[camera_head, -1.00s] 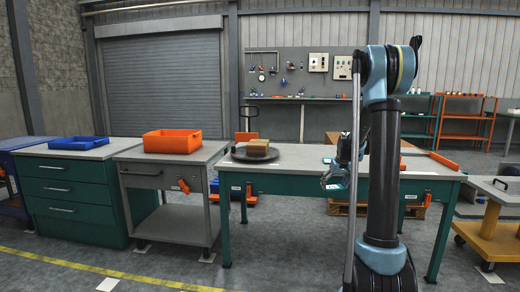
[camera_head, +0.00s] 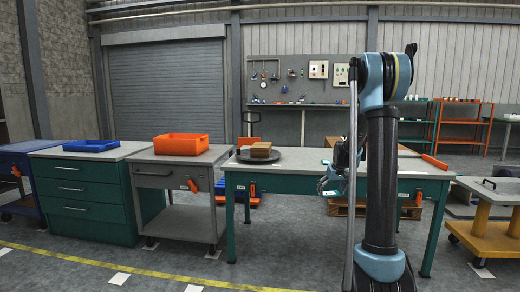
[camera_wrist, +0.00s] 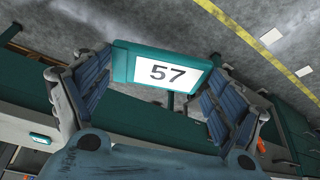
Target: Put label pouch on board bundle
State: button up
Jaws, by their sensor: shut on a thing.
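The label pouch (camera_wrist: 166,72) is a flat teal piece with a white face marked 57. My gripper (camera_wrist: 155,85) is shut on it, with one ribbed finger at each side in the wrist view. The board bundle (camera_head: 261,150) is a small tan-brown stack on a dark round plate (camera_head: 243,157) at the table's left end, left of and apart from my gripper.
The table's grey top (camera_head: 310,167) is mostly bare between the plate and my arm. A grey cart with an orange bin (camera_head: 181,144) and a green cabinet with a blue tray (camera_head: 91,145) stand to the left. A yellow cart (camera_head: 490,225) stands at right. Open floor lies in front.

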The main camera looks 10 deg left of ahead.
aim_at(261, 149)
jog(key=u, duration=0.35)
jog(key=i, duration=0.85)
jog(key=u, duration=0.25)
